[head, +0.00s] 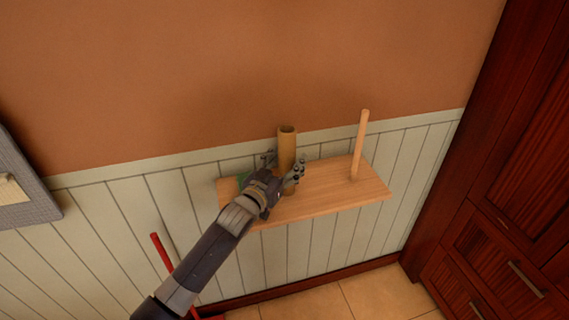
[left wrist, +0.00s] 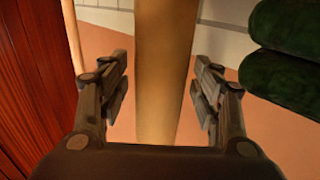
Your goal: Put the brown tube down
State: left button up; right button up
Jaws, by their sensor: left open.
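The brown tube (head: 287,148) stands upright on the wooden wall shelf (head: 330,190), left of the shelf's middle. In the left wrist view the tube (left wrist: 165,70) runs between the fingers. My left gripper (head: 283,170) is around the tube with its fingers apart. In the left wrist view there is a gap between the left gripper's fingers (left wrist: 160,95) and the tube on both sides. The tube's lower end is partly hidden by the gripper in the head view. My right gripper is not in view.
A thin wooden rod (head: 361,140) stands upright on the shelf at right. A dark green object (left wrist: 285,55) is close beside the gripper; a bit of green (head: 229,188) shows on the shelf's left. Dark wooden cabinets (head: 510,200) stand at right. A red stick (head: 161,250) is below left.

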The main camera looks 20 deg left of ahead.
pick_arm(q)
jog(key=shift+s+r, duration=0.1)
jog(key=s+a+b, duration=0.2)
jog(key=s, duration=0.9)
jog(key=shift+s+a, duration=0.2)
jog(key=shift+s, duration=0.15)
